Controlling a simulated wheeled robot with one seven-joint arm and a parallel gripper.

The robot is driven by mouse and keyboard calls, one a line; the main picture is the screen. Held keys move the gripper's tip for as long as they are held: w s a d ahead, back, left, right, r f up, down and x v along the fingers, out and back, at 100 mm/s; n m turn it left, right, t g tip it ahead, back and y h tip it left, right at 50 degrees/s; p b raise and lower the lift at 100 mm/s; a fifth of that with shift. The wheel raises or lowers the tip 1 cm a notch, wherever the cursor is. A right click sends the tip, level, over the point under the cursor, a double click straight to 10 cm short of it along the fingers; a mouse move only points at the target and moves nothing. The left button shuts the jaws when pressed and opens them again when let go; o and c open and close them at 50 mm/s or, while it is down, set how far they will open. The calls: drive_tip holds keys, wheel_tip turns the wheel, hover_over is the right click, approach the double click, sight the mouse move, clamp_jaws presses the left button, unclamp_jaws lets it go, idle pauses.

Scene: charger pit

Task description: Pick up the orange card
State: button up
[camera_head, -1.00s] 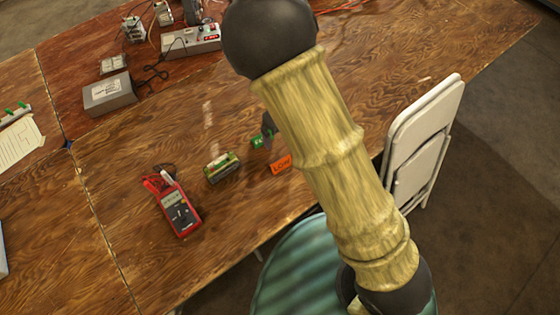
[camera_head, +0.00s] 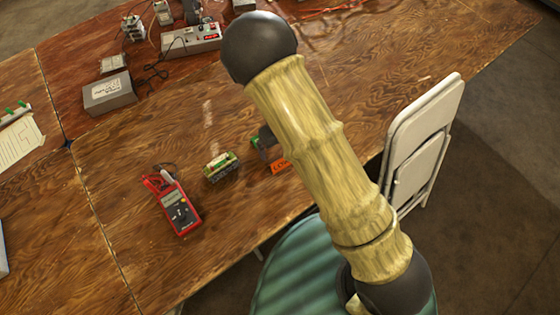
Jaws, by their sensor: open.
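The orange card (camera_head: 280,167) lies on the wooden table (camera_head: 130,200), just left of my tan-sleeved arm, with dark lettering on it. My arm partly covers its right side. The dark tip of my gripper (camera_head: 265,141) shows at the left edge of the arm, just above the card in the picture. My gripper is open with nothing seen in it; most of it is hidden behind the arm. I cannot tell its height above the table.
A small green object (camera_head: 255,141) is partly hidden by my gripper. A green battery-like block (camera_head: 221,167) and a red multimeter (camera_head: 178,205) lie left of the card. Grey boxes and a power strip (camera_head: 190,40) stand at the back. A folding chair (camera_head: 425,145) is at right.

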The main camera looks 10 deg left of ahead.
hover_over(280, 162)
drive_tip(key=f, duration=0.4)
drive_tip(key=shift+w+a+f, duration=0.2)
drive_tip(key=shift+w+f, duration=0.05)
drive_tip(key=shift+w, duration=0.15)
wheel_tip(280, 162, down, 5)
drive_tip(key=shift+d+f+p, duration=0.1)
drive_tip(key=shift+d+p, duration=0.05)
drive_tip(key=shift+p, duration=0.4)
drive_tip(key=c, duration=1)
